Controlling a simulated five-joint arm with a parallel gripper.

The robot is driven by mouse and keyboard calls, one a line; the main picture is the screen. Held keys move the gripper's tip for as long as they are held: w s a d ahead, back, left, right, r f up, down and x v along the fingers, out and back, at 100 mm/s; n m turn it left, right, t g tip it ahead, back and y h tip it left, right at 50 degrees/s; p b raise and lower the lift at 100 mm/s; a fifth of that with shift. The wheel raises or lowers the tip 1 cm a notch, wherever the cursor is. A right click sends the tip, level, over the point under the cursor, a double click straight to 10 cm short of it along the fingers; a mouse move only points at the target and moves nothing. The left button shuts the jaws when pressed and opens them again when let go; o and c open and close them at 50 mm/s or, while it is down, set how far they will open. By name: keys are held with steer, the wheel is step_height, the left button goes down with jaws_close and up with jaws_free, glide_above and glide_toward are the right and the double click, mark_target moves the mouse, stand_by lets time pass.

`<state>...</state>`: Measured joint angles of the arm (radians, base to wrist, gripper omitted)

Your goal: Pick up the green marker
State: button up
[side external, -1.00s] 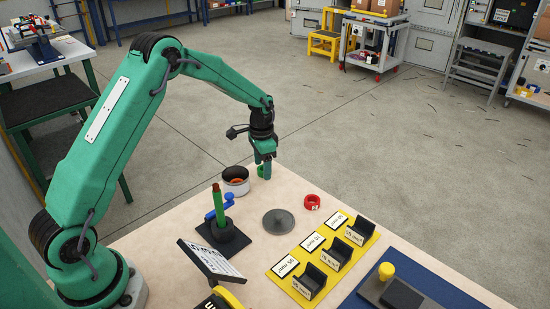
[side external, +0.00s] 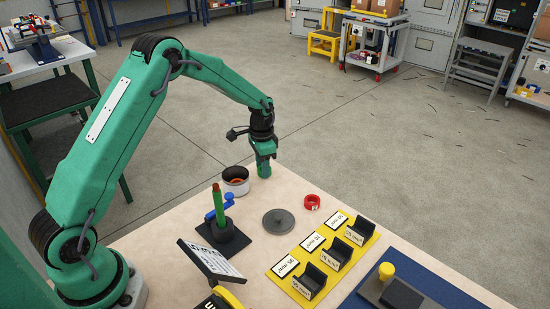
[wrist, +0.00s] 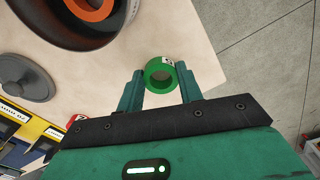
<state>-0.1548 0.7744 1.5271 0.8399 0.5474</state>
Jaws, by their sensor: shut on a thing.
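The green marker is a short green ring with a small white label (wrist: 160,75), seen in the wrist view between my fingertips. My gripper (side external: 264,170) is low over the far edge of the pale table, with its fingers shut on the marker. In the wrist view my gripper (wrist: 159,88) has one finger on each side of the ring. In the side view the ring is hidden by the fingers. Whether the ring still touches the table I cannot tell.
A grey disc (side external: 279,222), a red ring (side external: 312,202) and a black-based stand (side external: 224,240) are nearer. A yellow plate with labelled black holders (side external: 331,257) lies right. The table edge is close.

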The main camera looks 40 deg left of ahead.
steer(key=shift+r, duration=0.1)
steer(key=shift+r, duration=0.75)
step_height(320, 180, up, 2)
steer(key=shift+r, duration=0.2)
steer(key=s+d+r, duration=0.4)
steer(key=d+r, duration=0.3)
steer(key=d, duration=0.3)
steer(key=shift+s+d, duration=0.2)
steer(key=shift+d, duration=0.2)
